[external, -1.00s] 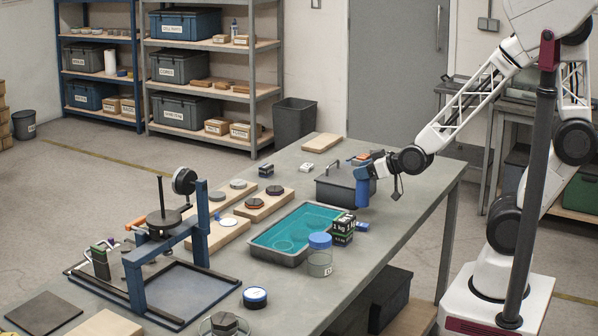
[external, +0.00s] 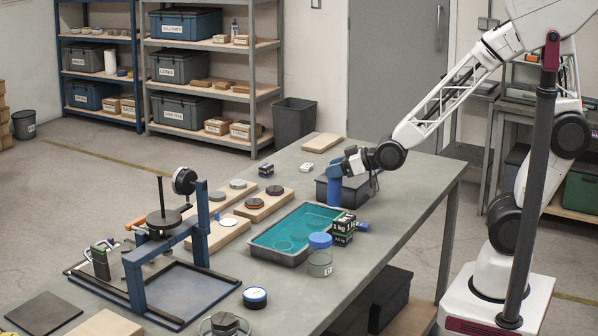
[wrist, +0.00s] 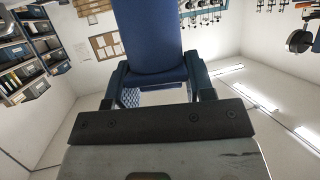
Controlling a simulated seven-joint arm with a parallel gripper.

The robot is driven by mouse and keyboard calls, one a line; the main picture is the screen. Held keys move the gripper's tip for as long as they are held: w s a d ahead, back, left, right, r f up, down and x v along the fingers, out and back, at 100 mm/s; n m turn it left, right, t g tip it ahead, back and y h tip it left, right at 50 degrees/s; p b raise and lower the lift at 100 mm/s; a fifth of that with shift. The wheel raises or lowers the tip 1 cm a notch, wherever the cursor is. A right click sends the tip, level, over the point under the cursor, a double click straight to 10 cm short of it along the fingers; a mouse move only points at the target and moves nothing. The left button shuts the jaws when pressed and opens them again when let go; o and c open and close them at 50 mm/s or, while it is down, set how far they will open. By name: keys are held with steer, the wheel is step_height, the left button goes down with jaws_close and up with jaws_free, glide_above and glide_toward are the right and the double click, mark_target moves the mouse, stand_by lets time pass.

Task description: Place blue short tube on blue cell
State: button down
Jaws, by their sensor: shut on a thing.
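My gripper (external: 341,164) is shut on a blue tube (external: 334,188) and holds it upright above the table, at the left of the dark lidded box. In the wrist view the blue tube (wrist: 150,38) fills the space between the two fingers (wrist: 160,80). No part is clearly marked as a blue cell. A blue frame (external: 134,282) with a black round plate and post stands at the left. A white disc with a blue edge (external: 228,222) lies on a wooden board.
A tray with a teal inside (external: 262,252) lies left of and in front of my gripper. A blue-lidded jar (external: 319,262), a black weight box (external: 343,229) and a dark lidded box (external: 362,190) stand close by. The table's right front is clear.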

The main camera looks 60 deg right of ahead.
steer(key=w+a+r+n+g+y, duration=0.1)
steer(key=w+a+r+n+y, duration=0.1)
steer(key=a, duration=0.9)
steer(key=w+a+r+n+g+y, duration=0.1)
steer(key=a+r+n+y, duration=0.1)
steer(key=a, duration=0.9)
steer(key=w+a+r+n+g+y, duration=0.1)
steer(key=w+a+r+n+y, duration=0.1)
steer(key=a, duration=0.9)
steer(key=s+a+n+g+y, duration=0.1)
steer(key=s+a, duration=0.3)
steer(key=a, duration=0.7)
steer(key=s+a+r+n+g+y, duration=0.1)
steer(key=s+a, duration=0.3)
steer(key=a, duration=0.7)
steer(key=s+a+r+n+g, duration=0.1)
steer(key=s+a+n+g, duration=0.1)
steer(key=a, duration=0.8)
steer(key=shift+s+a+r+n+g+y, duration=0.3)
steer(key=shift+s+a+g+y, duration=0.15)
steer(key=shift+s, duration=0.75)
steer(key=shift+d+f, duration=0.1)
steer(key=shift+f, duration=0.05)
steer(key=shift+f, duration=1.95)
steer(key=shift+f, duration=0.1)
steer(key=shift+f, duration=1.85)
steer(key=shift+f, duration=0.1)
